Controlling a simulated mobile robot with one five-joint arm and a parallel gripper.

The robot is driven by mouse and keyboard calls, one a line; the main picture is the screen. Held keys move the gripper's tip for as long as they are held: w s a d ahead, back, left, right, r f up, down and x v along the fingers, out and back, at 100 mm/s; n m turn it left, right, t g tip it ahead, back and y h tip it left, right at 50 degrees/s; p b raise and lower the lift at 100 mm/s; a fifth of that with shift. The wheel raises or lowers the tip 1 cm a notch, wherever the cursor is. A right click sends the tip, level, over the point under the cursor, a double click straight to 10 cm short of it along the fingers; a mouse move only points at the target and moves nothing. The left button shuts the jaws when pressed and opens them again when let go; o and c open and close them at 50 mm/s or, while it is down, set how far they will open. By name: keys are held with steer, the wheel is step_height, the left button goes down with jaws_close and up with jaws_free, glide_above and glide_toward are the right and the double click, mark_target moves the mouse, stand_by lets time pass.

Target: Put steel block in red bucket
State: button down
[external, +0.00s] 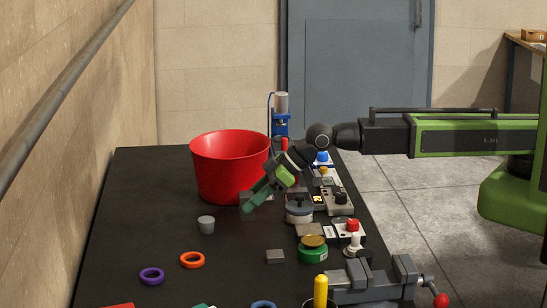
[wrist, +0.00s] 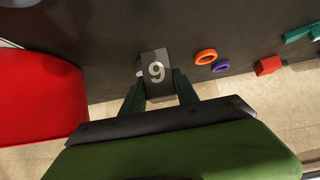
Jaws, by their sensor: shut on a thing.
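The steel block, a grey block with a white 9 on it (wrist: 155,70), is between my gripper's two green fingers (wrist: 158,88) in the wrist view. My gripper (external: 252,206) is shut on it, tilted down just to the right and front of the red bucket. In the external view the block is mostly hidden by the fingers. The red bucket (external: 226,175) stands upright and open at the back left of the black table; its side fills the left of the wrist view (wrist: 40,100). The block is outside the bucket; its height over the table is hard to tell.
A grey cup (external: 206,225), a flat grey block (external: 275,257), an orange ring (external: 192,260) and a purple ring (external: 152,276) lie in front. Gauges and instruments (external: 318,200) crowd the right side; a vise (external: 365,283) stands at the front right.

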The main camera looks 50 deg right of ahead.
steer(key=w+d+r+p, duration=0.1)
steer(key=d+r+p, duration=0.35)
steer(key=d, duration=0.25)
steer(key=w+a+r+m+t+h+p, duration=0.1)
steer(key=w+a+r+p, duration=0.15)
steer(key=w, duration=0.65)
steer(key=w+a+r+m+t+p, duration=0.1)
steer(key=w+a+r+p, duration=0.2)
steer(key=w, duration=0.7)
steer(key=w+d+r+m+g+h+p, duration=0.1)
steer(key=w+d+r+m+h, duration=0.1)
steer(key=w+d+m+h, duration=0.5)
steer(key=w+d+r+m+g+h+p, duration=0.15)
steer(key=d+m+h, duration=0.35)
steer(key=d+m, duration=0.6)
steer(key=f+b, duration=0.3)
steer(key=d+f+n+b, duration=0.1)
steer(key=f+b, duration=0.3)
steer(key=d+f+n+b, duration=0.1)
steer(key=f+b, duration=0.3)
steer(key=shift+s+d+t, duration=0.15)
steer(key=shift+s+t, duration=0.1)
steer(key=shift+s, duration=0.15)
steer(key=shift+f, duration=0.2)
steer(key=c, duration=0.9)
jaws_free()
